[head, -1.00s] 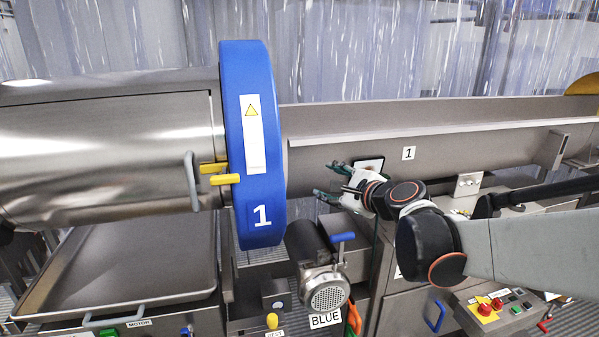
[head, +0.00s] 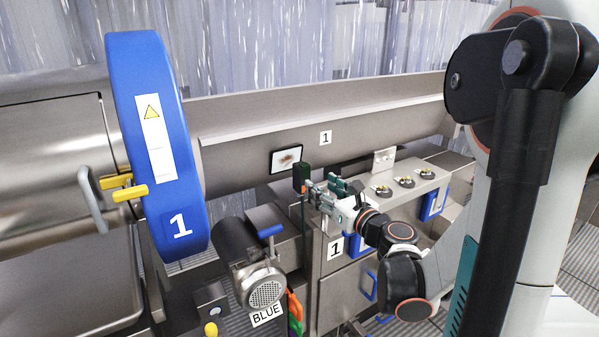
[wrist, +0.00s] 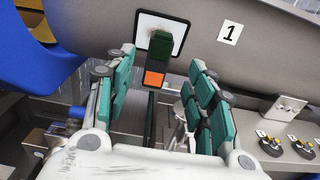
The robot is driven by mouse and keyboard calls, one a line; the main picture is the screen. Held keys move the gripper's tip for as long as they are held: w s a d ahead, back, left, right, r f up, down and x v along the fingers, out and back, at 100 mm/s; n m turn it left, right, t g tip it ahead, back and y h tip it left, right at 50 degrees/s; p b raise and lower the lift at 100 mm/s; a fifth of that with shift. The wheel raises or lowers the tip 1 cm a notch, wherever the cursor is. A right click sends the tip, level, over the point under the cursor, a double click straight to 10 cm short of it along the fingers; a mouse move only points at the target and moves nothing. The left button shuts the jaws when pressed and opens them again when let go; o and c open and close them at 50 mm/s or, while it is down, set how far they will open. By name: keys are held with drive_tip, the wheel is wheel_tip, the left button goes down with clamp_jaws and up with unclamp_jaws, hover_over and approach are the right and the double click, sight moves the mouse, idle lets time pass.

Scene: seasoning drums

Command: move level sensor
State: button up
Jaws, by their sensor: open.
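What looks like the level sensor (head: 300,178) is a small dark block on a thin upright stalk, in front of the trough marked 1. In the wrist view the block (wrist: 161,45) is dark green with an orange patch (wrist: 153,79) at its lower end. My gripper (head: 322,190) is open, with green-padded fingers, just right of the sensor in the head view. In the wrist view the sensor stands beyond and between the spread fingers of my gripper (wrist: 160,88). I see no contact with it.
A framed plate (head: 286,159) with a brown mark sits on the trough (head: 235,163) behind the sensor. A blue-ringed drum (head: 152,130) stands left, with a motor (head: 264,290) below it. Several round knobs (head: 404,182) sit on a ledge at right.

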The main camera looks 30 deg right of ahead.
sight(306, 175)
drive_tip(key=w+b, duration=0.1)
drive_tip(key=w, duration=1)
drive_tip(key=shift+a, duration=0.2)
clamp_jaws()
